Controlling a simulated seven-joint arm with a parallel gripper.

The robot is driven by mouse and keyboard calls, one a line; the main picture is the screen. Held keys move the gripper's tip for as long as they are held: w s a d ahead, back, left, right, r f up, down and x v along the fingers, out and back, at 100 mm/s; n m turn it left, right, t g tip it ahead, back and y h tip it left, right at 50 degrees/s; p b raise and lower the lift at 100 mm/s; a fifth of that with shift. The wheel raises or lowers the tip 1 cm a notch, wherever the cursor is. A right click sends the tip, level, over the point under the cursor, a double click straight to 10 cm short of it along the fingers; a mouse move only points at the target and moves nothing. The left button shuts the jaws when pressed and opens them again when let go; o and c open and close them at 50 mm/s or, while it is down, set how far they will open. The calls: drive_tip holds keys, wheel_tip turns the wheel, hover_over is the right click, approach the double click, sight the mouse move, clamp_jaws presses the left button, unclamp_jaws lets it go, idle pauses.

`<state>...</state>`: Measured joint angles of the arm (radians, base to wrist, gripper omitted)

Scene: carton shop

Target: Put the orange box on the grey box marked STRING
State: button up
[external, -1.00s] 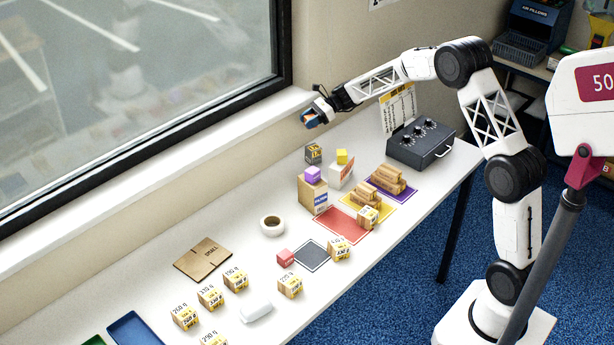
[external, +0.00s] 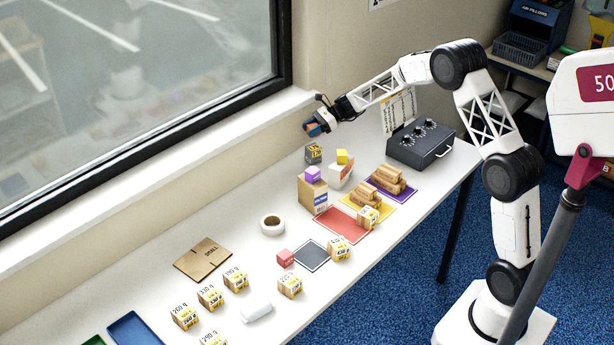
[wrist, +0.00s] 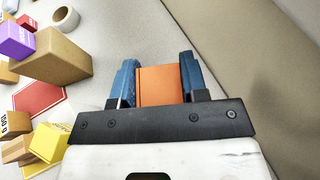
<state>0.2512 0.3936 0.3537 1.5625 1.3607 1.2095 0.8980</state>
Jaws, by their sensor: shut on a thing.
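My gripper (external: 313,129) is shut on the orange box (wrist: 157,86), with one blue finger on each side of it in the wrist view. The orange box also shows as a small patch at the fingertips in the external view (external: 310,127). It is held in the air, near the window wall. A small dark grey box (external: 314,154) with a yellow label stands on the table just below the gripper in the external view, with a gap between. Its print is too small to read. I cannot make it out in the wrist view.
Close by stand a tan carton (external: 312,197) with a purple block (external: 312,174) on it and a white box (external: 341,177) with a yellow block (external: 342,157) on it. A dark case with knobs (external: 421,147) is to the right. The wall and window sill are close behind.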

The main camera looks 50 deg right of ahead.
sight(311, 148)
drive_tip(key=shift+f, duration=0.85)
drive_tip(key=shift+f, duration=1.85)
drive_tip(key=shift+f, duration=0.15)
drive_tip(key=o, duration=1)
